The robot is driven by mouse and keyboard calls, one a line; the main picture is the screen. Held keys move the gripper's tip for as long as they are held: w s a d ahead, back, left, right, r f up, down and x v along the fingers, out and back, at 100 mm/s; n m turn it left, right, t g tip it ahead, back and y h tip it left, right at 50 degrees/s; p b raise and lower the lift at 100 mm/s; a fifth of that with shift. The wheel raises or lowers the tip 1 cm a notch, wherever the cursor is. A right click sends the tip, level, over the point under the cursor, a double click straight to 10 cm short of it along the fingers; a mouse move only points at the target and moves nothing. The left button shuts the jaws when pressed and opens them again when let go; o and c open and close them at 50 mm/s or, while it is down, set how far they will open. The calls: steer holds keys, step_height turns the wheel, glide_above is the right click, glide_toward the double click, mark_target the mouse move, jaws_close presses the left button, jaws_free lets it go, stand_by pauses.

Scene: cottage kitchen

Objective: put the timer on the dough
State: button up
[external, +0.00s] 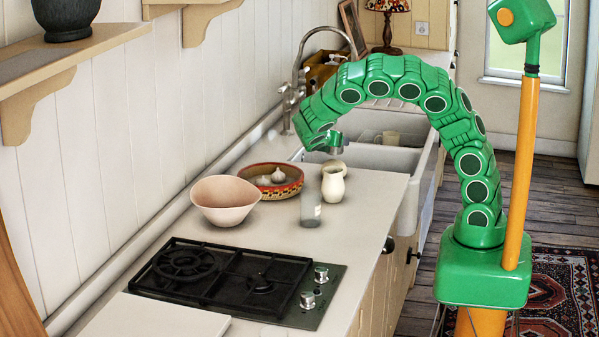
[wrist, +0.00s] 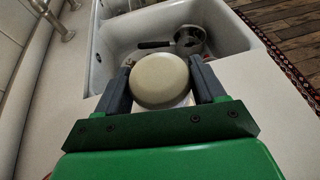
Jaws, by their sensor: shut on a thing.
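My gripper (external: 334,146) is above the counter by the near edge of the sink. In the wrist view my gripper (wrist: 160,70) has its two dark fingers on either side of a round, cream-topped thing, which I take to be the timer (wrist: 159,82). It is shut on it. In the external view the timer is mostly hidden by my gripper. I cannot pick out the dough for certain. A wide pinkish bowl (external: 224,211) stands on the counter, left of and nearer than my gripper, and I cannot tell whether dough lies in it.
The black hob (external: 222,280) is nearer. The white sink (wrist: 225,25) holds a dark-handled pan (wrist: 188,39). A tall tap (external: 299,72) rises behind.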

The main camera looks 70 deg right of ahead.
steer(key=shift+f, duration=1.15)
steer(key=o, duration=1.3)
steer(key=shift+f, duration=0.15)
steer(key=shift+a+r, duration=0.25)
steer(key=v, duration=1.1)
steer(key=shift+a, duration=0.25)
steer(key=shift+r, duration=0.1)
